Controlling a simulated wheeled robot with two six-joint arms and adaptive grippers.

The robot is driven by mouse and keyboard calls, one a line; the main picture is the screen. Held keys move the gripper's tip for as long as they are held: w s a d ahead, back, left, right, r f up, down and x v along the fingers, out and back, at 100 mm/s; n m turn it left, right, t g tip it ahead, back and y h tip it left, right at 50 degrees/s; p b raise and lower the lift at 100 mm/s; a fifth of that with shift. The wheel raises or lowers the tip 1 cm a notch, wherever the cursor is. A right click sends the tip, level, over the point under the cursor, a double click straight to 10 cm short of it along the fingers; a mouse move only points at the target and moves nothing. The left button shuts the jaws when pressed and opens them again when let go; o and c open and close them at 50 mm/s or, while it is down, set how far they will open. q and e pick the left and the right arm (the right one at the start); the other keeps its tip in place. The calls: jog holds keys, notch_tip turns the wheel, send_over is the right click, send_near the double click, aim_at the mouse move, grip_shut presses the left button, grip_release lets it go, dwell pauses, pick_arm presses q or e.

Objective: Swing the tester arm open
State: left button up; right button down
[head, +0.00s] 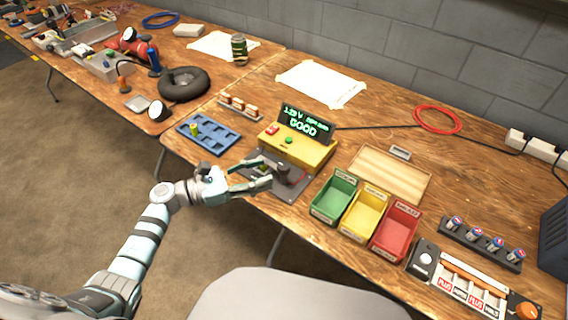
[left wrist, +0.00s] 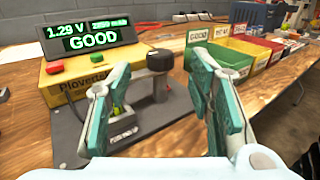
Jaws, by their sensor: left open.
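The yellow tester (head: 305,150) stands on a grey base plate, and its display reads 1.29 V and GOOD. It also shows in the left wrist view (left wrist: 58,90). The tester arm's black knob (left wrist: 160,62) stands upright on a post at the right of the plate. A green battery (left wrist: 122,113) sits in the slot on the plate, partly hidden by a finger. My left gripper (head: 266,175) is open and empty just left of the knob. In the left wrist view the knob lies between its fingers, apart from both. My right gripper is not in view.
Green (head: 334,196), yellow (head: 363,214) and red (head: 396,232) bins stand close right of the tester. A blue tray (head: 208,134) is to its left. Behind are a small battery rack (head: 240,107) and a red cable coil (head: 437,120). A battery holder (head: 480,246) is far right.

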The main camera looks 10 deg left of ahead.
aim_at(278, 168)
pick_arm(q)
jog(key=x, duration=0.7)
grip_shut()
